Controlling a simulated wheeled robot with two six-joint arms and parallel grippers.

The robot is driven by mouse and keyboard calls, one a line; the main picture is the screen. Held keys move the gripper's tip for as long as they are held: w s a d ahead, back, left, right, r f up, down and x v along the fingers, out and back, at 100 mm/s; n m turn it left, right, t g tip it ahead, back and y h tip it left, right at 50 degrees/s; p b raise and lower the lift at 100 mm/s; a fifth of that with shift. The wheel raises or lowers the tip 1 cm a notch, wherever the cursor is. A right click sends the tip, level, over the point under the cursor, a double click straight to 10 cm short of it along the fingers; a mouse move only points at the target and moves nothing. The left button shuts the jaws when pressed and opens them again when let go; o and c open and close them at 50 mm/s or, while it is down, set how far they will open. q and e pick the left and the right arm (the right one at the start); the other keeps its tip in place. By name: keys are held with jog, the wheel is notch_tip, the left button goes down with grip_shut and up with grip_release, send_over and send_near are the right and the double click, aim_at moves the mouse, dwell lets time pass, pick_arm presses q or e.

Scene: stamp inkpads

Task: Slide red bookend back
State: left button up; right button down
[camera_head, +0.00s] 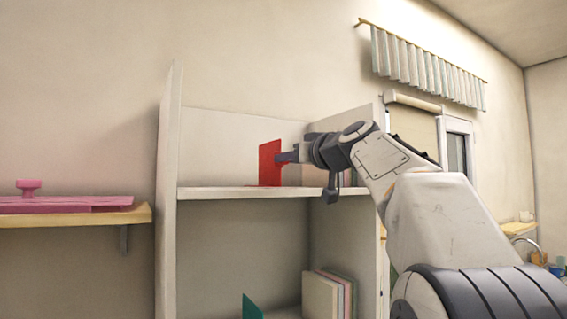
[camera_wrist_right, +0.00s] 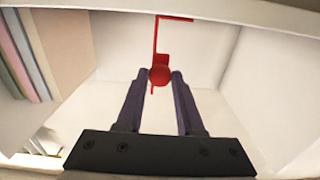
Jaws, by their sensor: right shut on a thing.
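The red bookend (camera_head: 269,164) stands upright on the upper shelf (camera_head: 225,192) of the white bookcase. In the right wrist view the bookend (camera_wrist_right: 157,38) shows as a thin red plate with a foot at one end and a round red knob (camera_wrist_right: 160,75). My right gripper (camera_head: 284,158) reaches in from the right and is shut on the knob. In the right wrist view its two dark fingers (camera_wrist_right: 160,82) lie on either side of the knob. My left gripper is not in view.
Books (camera_wrist_right: 22,55) stand at the bookcase's right side, partly behind my right arm. A green bookend (camera_head: 251,307) and books (camera_head: 328,294) are on a lower level. A wall shelf (camera_head: 75,216) with pink items is at left. The upper shelf left of the red bookend is bare.

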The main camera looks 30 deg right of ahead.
jog(key=shift+d, duration=0.1)
jog(key=c, duration=0.5)
grip_release()
jog(key=shift+c, duration=0.2)
jog(key=shift+s, duration=0.1)
jog(key=shift+s, duration=0.25)
jog(key=s+b, duration=0.5)
jog(key=s, duration=0.4)
jog(key=shift+s+d, duration=0.35)
jog(key=shift+s, duration=0.05)
